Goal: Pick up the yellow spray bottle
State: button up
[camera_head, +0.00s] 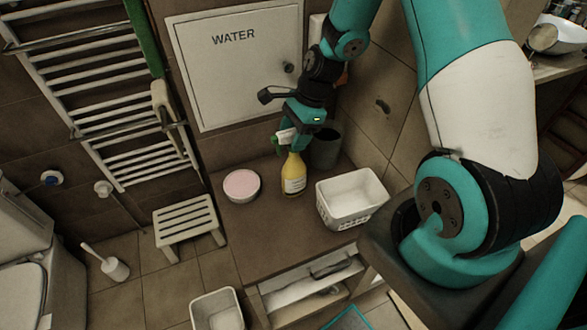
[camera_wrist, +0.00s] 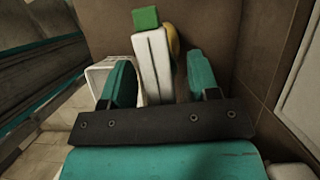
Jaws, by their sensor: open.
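The yellow spray bottle (camera_head: 293,177) stands upright on the brown cabinet top, with a white label, a white spray head and a green nozzle tip. My gripper (camera_head: 280,142) is at its spray head, coming from above and behind. In the wrist view the white spray head (camera_wrist: 152,62) with its green tip lies between the two teal fingers (camera_wrist: 160,85), with a sliver of the yellow body behind it. The fingers are open, one on each side, with a gap visible on the right. Whether the left finger touches the head I cannot tell.
On the cabinet top (camera_head: 262,240), a pink-topped round bowl (camera_head: 241,185) stands left of the bottle, a white basket (camera_head: 350,197) right, and a dark cup (camera_head: 326,147) behind right. The wall with the WATER panel (camera_head: 235,65) is close behind. A drawer (camera_head: 310,275) below is open.

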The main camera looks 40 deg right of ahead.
grip_shut()
jog(key=shift+r, duration=0.15)
